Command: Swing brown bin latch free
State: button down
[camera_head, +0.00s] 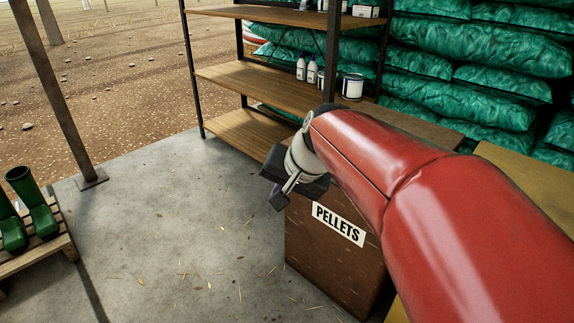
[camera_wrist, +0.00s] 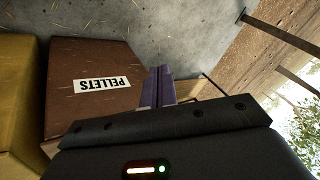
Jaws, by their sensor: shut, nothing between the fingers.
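The brown bin (camera_head: 330,275) with a white PELLETS label (camera_head: 338,224) stands on the concrete floor, partly behind my red arm. It also shows in the wrist view (camera_wrist: 95,115), with the label upside down. My gripper (camera_head: 278,200) is at the bin's upper left front corner in the head view, fingers together and empty. In the wrist view my gripper's fingers (camera_wrist: 160,75) point past the bin's right side; contact cannot be told. I cannot make out the latch in either view; my gripper and arm hide part of the bin.
A yellow bin (camera_head: 530,180) stands right of the brown one. Behind are wooden shelves (camera_head: 255,85) with bottles and cans, and stacked green sacks (camera_head: 460,105). Green boots (camera_head: 38,215) stand on a pallet (camera_head: 45,250) at left. The concrete floor (camera_head: 180,220) between is clear.

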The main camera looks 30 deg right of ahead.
jog(key=w+d+f+m+t+b, duration=0.1)
jog(key=w+d+f+m, duration=0.1)
jog(key=w+d+m, duration=0.6)
jog(key=w+d, duration=0.3)
jog(key=d, duration=0.4)
jog(key=shift+w+d+f+t+b, duration=0.15)
jog(key=shift+w+t+b, duration=0.15)
jog(key=shift+t, duration=0.1)
jog(key=shift+f, duration=0.1)
jog(key=w+r+x, duration=0.1)
jog(key=w+x, duration=0.1)
jog(key=x, duration=1.1)
jog(key=shift+r, duration=0.4)
jog(key=shift+r, duration=0.1)
jog(key=shift+w+r+g+h+p, duration=0.1)
jog(key=shift+w+g+h+p, duration=0.15)
jog(key=shift+p, duration=0.5)
